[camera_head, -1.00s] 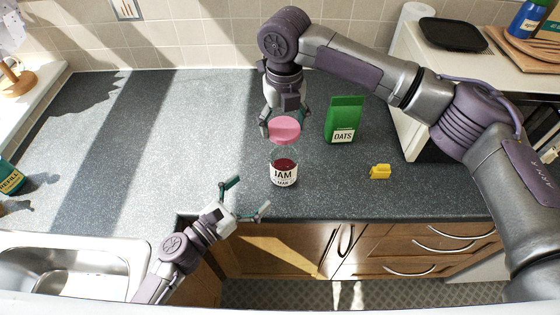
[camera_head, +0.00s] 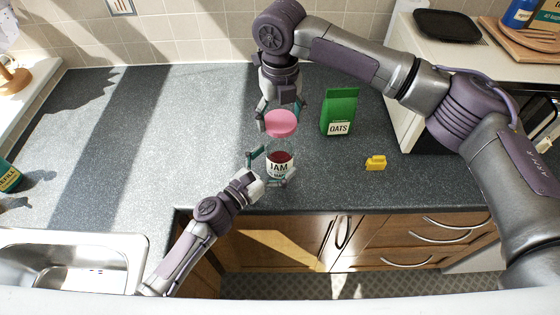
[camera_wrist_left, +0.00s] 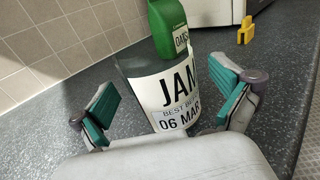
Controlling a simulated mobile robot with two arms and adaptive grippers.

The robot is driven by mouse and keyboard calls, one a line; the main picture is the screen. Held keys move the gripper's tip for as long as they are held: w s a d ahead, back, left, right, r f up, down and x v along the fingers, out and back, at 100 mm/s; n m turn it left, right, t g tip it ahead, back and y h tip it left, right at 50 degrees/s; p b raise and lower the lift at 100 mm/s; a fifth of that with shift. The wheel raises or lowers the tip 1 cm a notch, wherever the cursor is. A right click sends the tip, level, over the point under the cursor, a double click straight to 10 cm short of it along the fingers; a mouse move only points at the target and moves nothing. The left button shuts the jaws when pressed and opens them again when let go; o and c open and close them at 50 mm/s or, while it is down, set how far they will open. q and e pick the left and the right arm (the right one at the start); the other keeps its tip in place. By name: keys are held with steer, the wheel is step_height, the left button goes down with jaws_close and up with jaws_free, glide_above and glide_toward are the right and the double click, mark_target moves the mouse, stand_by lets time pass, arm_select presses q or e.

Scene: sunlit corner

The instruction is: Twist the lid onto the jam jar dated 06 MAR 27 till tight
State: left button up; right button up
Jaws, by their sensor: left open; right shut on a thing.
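The jam jar (camera_head: 280,165) stands upright on the counter, clear glass with dark red jam low inside. In the left wrist view the jar (camera_wrist_left: 150,66) shows a white label reading "JAM" and "06 MAR"; the rest is cut off.
A green oats packet (camera_head: 340,110) stands behind and right of the jar. A small yellow object (camera_head: 375,163) lies to the right. The sink (camera_head: 75,265) is at the lower left. The counter (camera_head: 180,125) left of the jar is clear.

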arm_select(q)
steer(key=shift+x, duration=1.05)
steer(key=c, duration=1.7)
arm_select(e)
steer(key=shift+f, duration=2.5)
